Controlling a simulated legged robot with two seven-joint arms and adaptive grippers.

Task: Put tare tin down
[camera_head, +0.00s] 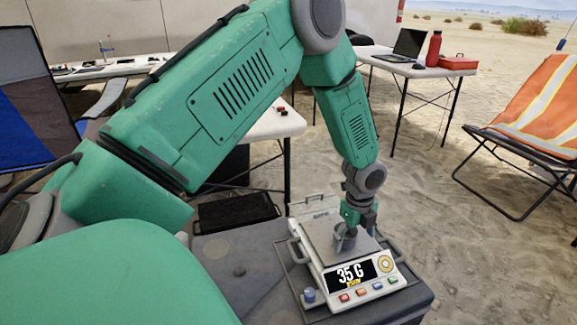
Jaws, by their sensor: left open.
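The tare tin (345,241), a small grey metal cup, stands on the flat grey pan of the white scale (335,283). The scale's display reads 35 G. My left gripper (352,226) is open, pointing down right at the tin. Its fingers overlap the tin in the picture, so I cannot tell whether they touch it. The tin's upper part is partly hidden by the gripper. My right gripper is not in view.
The scale sits in a dark tray on a grey table (235,272). A small blue knob (309,295) is at its front left corner. Behind stand a white table with a laptop (405,46), red bottle (434,48) and red box (458,62). An orange folding chair (540,110) is at right.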

